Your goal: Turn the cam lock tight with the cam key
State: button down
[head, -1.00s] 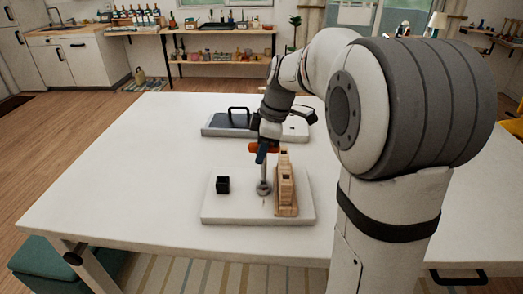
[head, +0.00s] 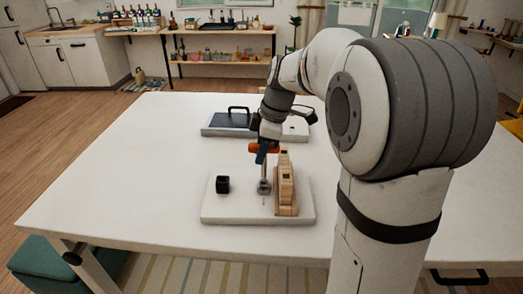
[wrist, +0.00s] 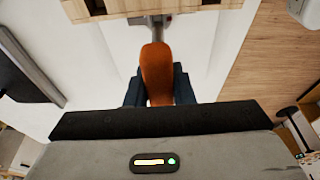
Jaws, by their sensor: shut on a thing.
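My gripper (head: 262,157) is shut on the orange handle of the cam key (head: 257,147), over the white board. In the wrist view the orange handle (wrist: 157,75) sits between the two dark blue fingers of my gripper (wrist: 157,90). The key's grey shaft runs down, roughly upright, beside the wooden piece (head: 287,200). Its lower end meets a small metal round part, seemingly the cam lock (head: 264,187), close to the wood's left side. I cannot tell whether the key is seated in it. The lock's face is hidden in the wrist view.
The white board (head: 235,212) lies on the white table (head: 130,160). A small black block (head: 222,184) stands on the board's left side. Behind is a tray (head: 215,131) with a dark panel and black handle. The table's left side is clear.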

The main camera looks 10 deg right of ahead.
jog(key=shift+f+b, duration=0.55)
jog(key=shift+f, duration=0.15)
dwell(0.5)
jog(key=shift+m, duration=0.3)
jog(key=m+t, duration=0.1)
jog(key=m, duration=0.2)
jog(key=shift+w+m+h+b, duration=0.15)
jog(key=shift+m+h+b, duration=0.15)
jog(key=shift+m, duration=0.1)
jog(key=m, duration=0.3)
jog(key=shift+t+h, duration=0.3)
jog(key=shift+w+d+m, duration=0.1)
jog(key=shift+m, duration=0.6)
